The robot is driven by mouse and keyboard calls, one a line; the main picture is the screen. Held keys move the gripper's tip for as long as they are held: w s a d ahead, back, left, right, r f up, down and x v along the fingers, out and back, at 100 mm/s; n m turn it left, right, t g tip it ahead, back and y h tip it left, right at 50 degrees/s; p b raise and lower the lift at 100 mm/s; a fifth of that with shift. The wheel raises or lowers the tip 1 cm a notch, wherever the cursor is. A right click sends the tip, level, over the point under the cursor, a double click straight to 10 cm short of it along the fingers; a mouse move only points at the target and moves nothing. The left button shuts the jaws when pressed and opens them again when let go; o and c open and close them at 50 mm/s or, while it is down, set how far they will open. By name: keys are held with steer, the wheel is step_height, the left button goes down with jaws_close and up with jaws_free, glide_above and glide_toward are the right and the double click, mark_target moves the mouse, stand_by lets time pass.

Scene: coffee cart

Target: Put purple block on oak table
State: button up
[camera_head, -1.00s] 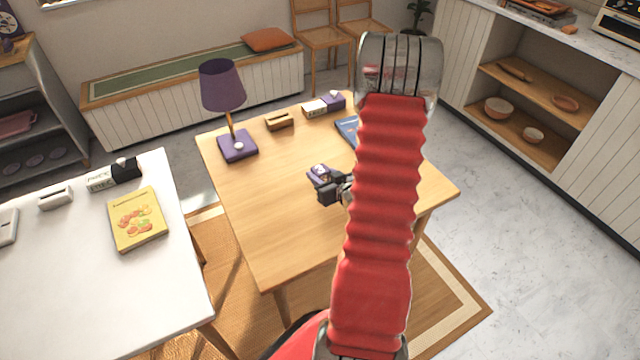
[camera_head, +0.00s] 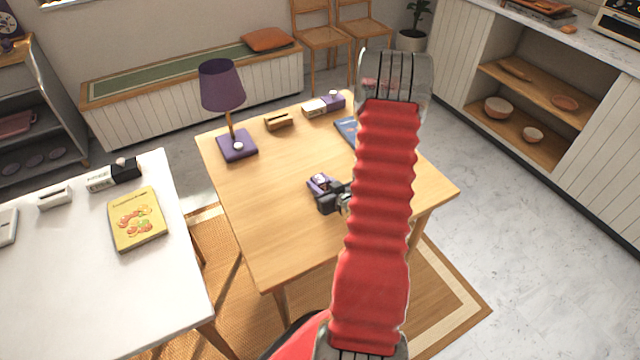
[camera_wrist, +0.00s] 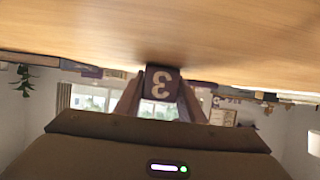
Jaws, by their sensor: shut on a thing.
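The purple block (camera_head: 319,182) shows a pale marking and is partly hidden by my gripper in the head view. In the wrist view the block (camera_wrist: 162,83) is dark purple with a pale "3" on its face and sits between my two fingers. My gripper (camera_head: 326,190) is shut on it, low over the middle of the oak table (camera_head: 265,215). In the wrist view the tabletop (camera_wrist: 160,30) fills the top of the upside-down picture, and the block's edge meets it. I cannot tell whether they touch.
A purple lamp (camera_head: 237,146), a wooden holder (camera_head: 279,121), a purple and white box (camera_head: 323,105) and a blue book (camera_head: 347,130) stand toward the table's back. The table's front left is clear. A white table (camera_head: 95,270) with a yellow book (camera_head: 137,219) is at left.

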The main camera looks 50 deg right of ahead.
steer(key=o, duration=1)
steer(key=shift+o, duration=0.2)
steer(key=shift+s+r, duration=0.2)
steer(key=shift+s, duration=0.1)
steer(key=v, duration=1.1)
steer(key=shift+s+a, duration=0.1)
steer(key=shift+s, duration=0.05)
